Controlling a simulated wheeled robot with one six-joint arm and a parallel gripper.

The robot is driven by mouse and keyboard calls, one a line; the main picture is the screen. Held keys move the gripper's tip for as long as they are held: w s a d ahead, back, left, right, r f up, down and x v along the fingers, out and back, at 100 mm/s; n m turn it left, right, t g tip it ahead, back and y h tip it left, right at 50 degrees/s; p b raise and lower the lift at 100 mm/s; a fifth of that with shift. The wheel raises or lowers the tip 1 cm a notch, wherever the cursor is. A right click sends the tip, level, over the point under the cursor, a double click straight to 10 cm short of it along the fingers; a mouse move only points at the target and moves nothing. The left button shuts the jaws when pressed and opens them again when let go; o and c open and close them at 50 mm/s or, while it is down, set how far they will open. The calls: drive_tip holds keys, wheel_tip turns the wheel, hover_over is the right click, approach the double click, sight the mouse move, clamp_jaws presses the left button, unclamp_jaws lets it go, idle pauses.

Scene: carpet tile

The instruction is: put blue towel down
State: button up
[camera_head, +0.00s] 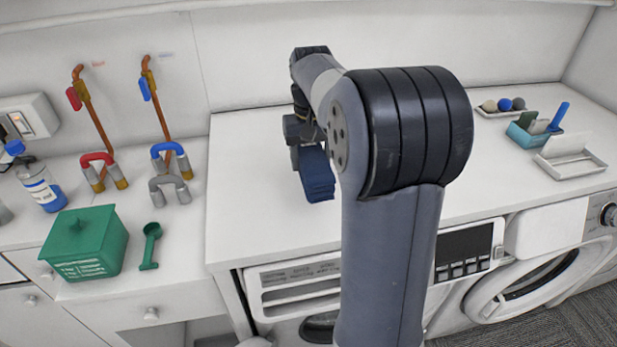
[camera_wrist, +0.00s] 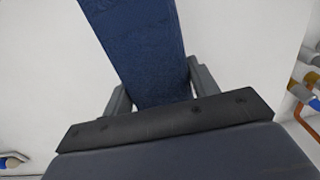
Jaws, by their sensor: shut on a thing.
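The blue towel (camera_head: 317,176) is a folded dark blue bundle over the white worktop (camera_head: 262,205) in the head view. My gripper (camera_head: 305,150) is shut on it, partly hidden by my own arm. In the wrist view the towel (camera_wrist: 148,45) runs up from between the two grey fingers of my gripper (camera_wrist: 155,90), one finger on each side. I cannot tell whether the towel's lower end touches the worktop.
A green box (camera_head: 86,243), a green scoop (camera_head: 150,245) and a blue-capped bottle (camera_head: 40,186) stand on the left counter, below red and blue taps. A teal holder (camera_head: 528,134) and a white tray (camera_head: 570,158) sit at right. The worktop left of the towel is clear.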

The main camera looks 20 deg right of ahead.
sight(311, 152)
drive_tip(key=shift+f, duration=3.05)
drive_tip(key=shift+f, duration=0.15)
drive_tip(key=o, duration=1.1)
wheel_tip(311, 152, up, 12)
drive_tip(key=shift+r, duration=0.2)
